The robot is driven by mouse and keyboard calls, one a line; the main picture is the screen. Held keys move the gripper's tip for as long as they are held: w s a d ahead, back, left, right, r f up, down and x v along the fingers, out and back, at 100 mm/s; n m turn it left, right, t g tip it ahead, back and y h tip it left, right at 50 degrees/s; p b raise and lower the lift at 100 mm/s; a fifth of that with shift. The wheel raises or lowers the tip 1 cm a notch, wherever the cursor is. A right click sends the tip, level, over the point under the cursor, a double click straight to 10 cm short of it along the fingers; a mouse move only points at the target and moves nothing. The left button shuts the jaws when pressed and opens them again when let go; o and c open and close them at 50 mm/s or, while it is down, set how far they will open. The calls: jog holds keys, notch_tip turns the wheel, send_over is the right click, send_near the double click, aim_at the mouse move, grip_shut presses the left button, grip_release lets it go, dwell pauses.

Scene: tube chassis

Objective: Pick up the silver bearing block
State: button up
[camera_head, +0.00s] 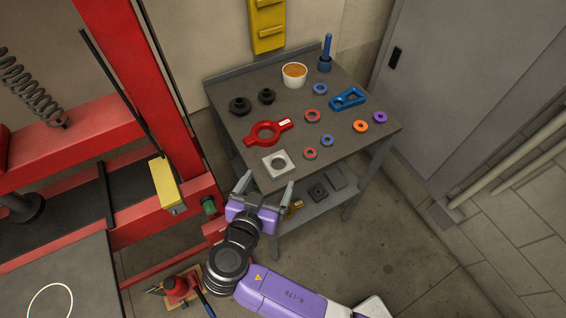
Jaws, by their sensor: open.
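The silver bearing block (266,165) is a pale square plate with a round hole. It lies flat on the grey table near its front left edge. My gripper (264,185) is open and empty, with its two fingers pointing toward the table. It is just in front of the block, on the near side, and does not appear to touch it. I cannot tell its exact height relative to the tabletop. The block's upper face is fully in view.
A red press frame (150,60) rises at left.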

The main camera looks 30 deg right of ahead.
aim_at(280, 159)
jog(key=p+x, duration=0.2)
jog(key=x, duration=0.5)
jog(key=shift+w+d, duration=0.1)
jog(key=shift+d, duration=0.2)
jog(key=shift+c, duration=0.4)
jog(key=c, duration=1.5)
jog(key=shift+c, duration=0.6)
jog(key=shift+r, duration=0.1)
